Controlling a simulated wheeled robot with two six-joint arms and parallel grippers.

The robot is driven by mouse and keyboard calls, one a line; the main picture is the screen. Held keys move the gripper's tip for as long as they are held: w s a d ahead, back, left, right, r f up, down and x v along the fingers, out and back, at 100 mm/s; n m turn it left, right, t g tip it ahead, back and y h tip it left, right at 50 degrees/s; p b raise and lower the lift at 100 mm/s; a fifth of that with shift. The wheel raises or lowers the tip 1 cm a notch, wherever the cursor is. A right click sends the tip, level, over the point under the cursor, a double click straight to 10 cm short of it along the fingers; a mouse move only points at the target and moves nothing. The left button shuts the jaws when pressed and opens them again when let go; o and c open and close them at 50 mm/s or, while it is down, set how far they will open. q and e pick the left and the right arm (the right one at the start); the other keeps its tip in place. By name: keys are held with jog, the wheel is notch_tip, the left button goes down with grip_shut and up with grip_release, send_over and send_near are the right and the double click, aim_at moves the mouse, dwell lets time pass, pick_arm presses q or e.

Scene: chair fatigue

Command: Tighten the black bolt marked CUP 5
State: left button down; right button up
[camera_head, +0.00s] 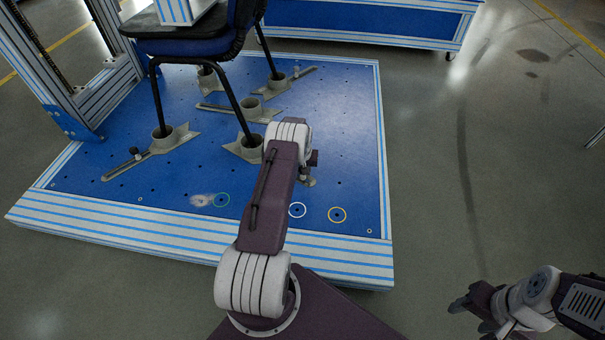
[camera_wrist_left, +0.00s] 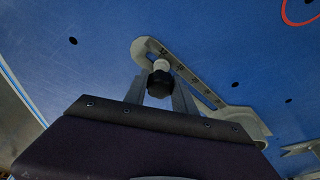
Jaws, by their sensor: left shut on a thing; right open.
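A black bolt (camera_wrist_left: 159,83) with a knobbed head sits at a slotted grey bracket in the left wrist view. My left gripper (camera_wrist_left: 161,97) is shut on this bolt, one finger on each side. The grey slotted bracket (camera_wrist_left: 178,66) lies on the blue plate and runs down to the right; marks on it are too small to read, so I cannot confirm CUP 5. In the head view my left forearm hides most of this spot. My right gripper (camera_head: 470,304) is open and empty at the lower right, above the floor.
A chair (camera_head: 190,45) stands with its legs in grey cups on the blue platform (camera_head: 340,120). Another black bolt (camera_head: 135,153) is on the front-left bracket. A metal frame column (camera_head: 50,75) stands at the left. The floor (camera_head: 480,170) to the right is clear.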

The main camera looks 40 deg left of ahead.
pick_arm(q)
jog(key=m, duration=0.2)
jog(key=shift+m+h, duration=0.3)
jog(key=shift+a+f+m+b, duration=0.1)
jog(key=shift+f+m+b, duration=0.1)
jog(key=shift+m+b, duration=0.8)
jog(key=shift+m+h, duration=0.4)
jog(key=shift+m, duration=0.3)
jog(key=shift+r+m, duration=0.2)
jog(key=shift+m, duration=0.1)
